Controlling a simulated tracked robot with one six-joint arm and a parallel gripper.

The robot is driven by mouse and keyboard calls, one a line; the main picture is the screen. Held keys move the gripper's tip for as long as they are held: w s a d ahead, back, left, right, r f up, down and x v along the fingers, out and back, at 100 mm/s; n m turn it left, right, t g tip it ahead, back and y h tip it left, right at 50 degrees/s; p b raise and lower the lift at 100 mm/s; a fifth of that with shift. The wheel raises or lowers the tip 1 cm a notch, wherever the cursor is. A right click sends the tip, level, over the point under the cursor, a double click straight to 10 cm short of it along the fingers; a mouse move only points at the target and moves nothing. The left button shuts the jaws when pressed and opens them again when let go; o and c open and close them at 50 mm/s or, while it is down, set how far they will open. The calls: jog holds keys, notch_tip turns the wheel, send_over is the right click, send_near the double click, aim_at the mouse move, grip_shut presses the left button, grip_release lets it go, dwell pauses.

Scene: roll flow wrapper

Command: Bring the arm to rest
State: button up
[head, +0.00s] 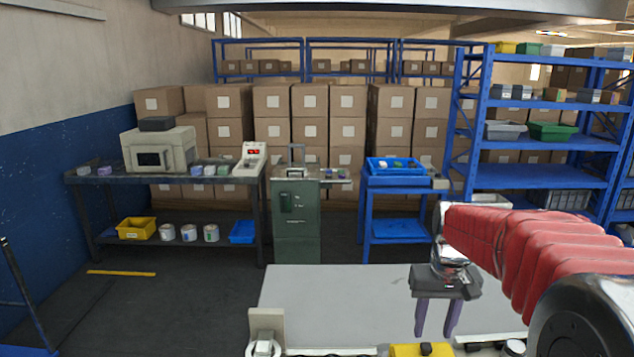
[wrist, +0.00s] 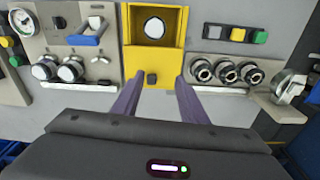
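My gripper (head: 436,332) is at the right of the head view, with its two purple fingers pointing down and spread apart. In the wrist view my gripper (wrist: 155,92) is open with nothing held between the fingers. The yellow hatch also shows at the bottom edge of the head view (head: 405,351), mostly cut off. My red-sleeved arm reaches in from the right.
A flat grey top (head: 330,300) lies ahead. Farther back stand a dark workbench (head: 75,178), a green cabinet (head: 297,230), a blue table (head: 398,182) and blue shelves (head: 545,104).

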jog(key=s+a+r+t, duration=0.1)
jog(key=s+a, duration=0.2)
jog(key=s, duration=0.4)
jog(key=s+a+r+t, duration=0.1)
jog(key=s+a+t, duration=0.1)
jog(key=s, duration=0.5)
jog(key=s+a+r+n+t, duration=0.1)
jog(key=s+a+r, duration=0.1)
jog(key=s+a, duration=0.2)
jog(key=shift+s+t, duration=0.4)
jog(key=shift+s, duration=1.35)
jog(key=shift+s, duration=0.1)
jog(key=shift+c, duration=1)
